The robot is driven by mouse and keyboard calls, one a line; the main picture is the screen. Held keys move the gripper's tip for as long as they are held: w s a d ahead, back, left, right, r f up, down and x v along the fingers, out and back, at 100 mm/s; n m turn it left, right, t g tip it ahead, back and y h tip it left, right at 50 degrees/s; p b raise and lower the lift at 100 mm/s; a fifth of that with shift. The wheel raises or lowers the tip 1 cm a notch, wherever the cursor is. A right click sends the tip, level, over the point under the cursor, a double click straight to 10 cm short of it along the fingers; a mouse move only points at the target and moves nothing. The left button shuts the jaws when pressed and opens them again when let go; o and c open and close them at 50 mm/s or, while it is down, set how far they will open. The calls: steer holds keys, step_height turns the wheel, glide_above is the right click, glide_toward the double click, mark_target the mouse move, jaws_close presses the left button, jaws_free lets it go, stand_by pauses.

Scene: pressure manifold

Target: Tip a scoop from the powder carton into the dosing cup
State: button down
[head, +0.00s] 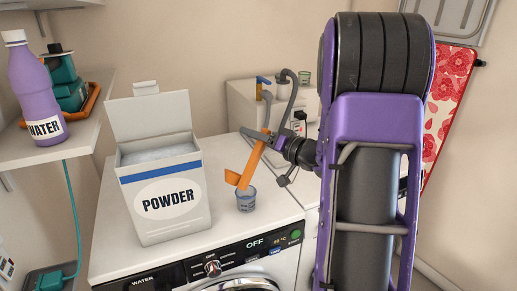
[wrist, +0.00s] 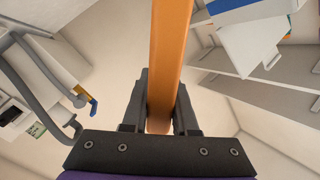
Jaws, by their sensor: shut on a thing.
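The powder carton (head: 165,210), white with a blue stripe and its lid raised, stands open on the washing machine with pale powder inside. The small dosing cup (head: 246,200) stands to its right, near the machine's front. My gripper (head: 272,138) is shut on the handle of an orange scoop (head: 250,166). The handle slants down to the left, and the scoop's head is just above the cup's rim, tilted. The handle also fills the middle of the wrist view (wrist: 168,70), between the fingers (wrist: 160,115). I cannot see whether powder is in the scoop or the cup.
A shelf (head: 50,148) at left holds a purple water bottle (head: 36,90) and a teal iron-like thing (head: 68,82) on an orange tray. Grey hoses (head: 288,98) stand behind my gripper. A red floral board (head: 447,105) leans at right. The machine's control panel (head: 240,255) is in front.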

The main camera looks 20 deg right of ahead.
steer(key=s+a+r+n, duration=0.3)
steer(key=a+r+n, duration=0.2)
steer(key=a+n, duration=0.2)
steer(key=shift+s+n+p, duration=0.2)
steer(key=shift+n+p, duration=0.15)
steer(key=shift+n, duration=0.05)
steer(key=shift+f, duration=0.15)
stand_by(1.0)
